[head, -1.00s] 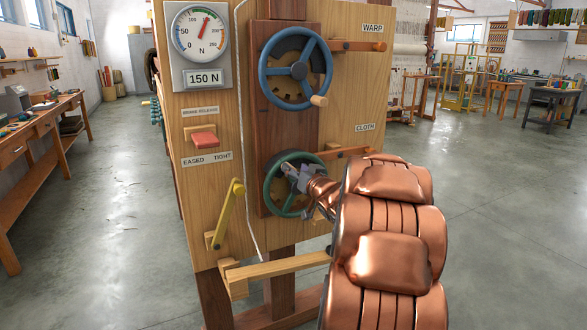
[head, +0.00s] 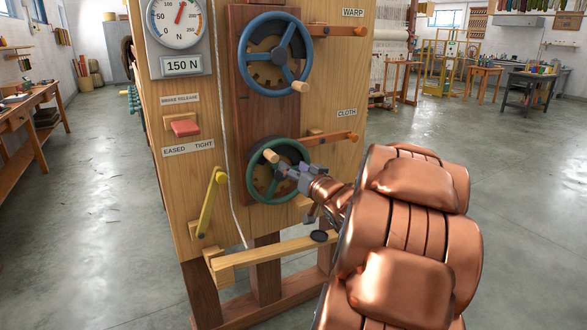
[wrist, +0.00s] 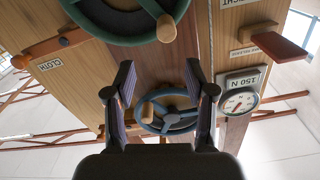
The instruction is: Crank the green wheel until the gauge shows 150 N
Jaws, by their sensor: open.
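The green wheel (head: 270,198) is on the lower right of the wooden panel, marked CLOTH. Its tan crank knob (head: 271,156) is at its upper left. My gripper (head: 288,172) is open and empty just to the right of the knob, apart from it. In the wrist view, upside down, the green wheel (wrist: 95,35) and its knob (wrist: 166,28) lie beyond the open fingertips (wrist: 160,72). The gauge dial (head: 180,20) has its red needle pointing up and slightly right. The plate below it (head: 183,66) reads 150 N; it also shows in the wrist view (wrist: 241,82).
A blue wheel (head: 275,92), marked WARP, is above the green one. A red brake release block (head: 186,128) and a yellow lever (head: 207,210) are at the left of the panel. A wooden bar (head: 275,250) juts out below. Open floor lies on both sides.

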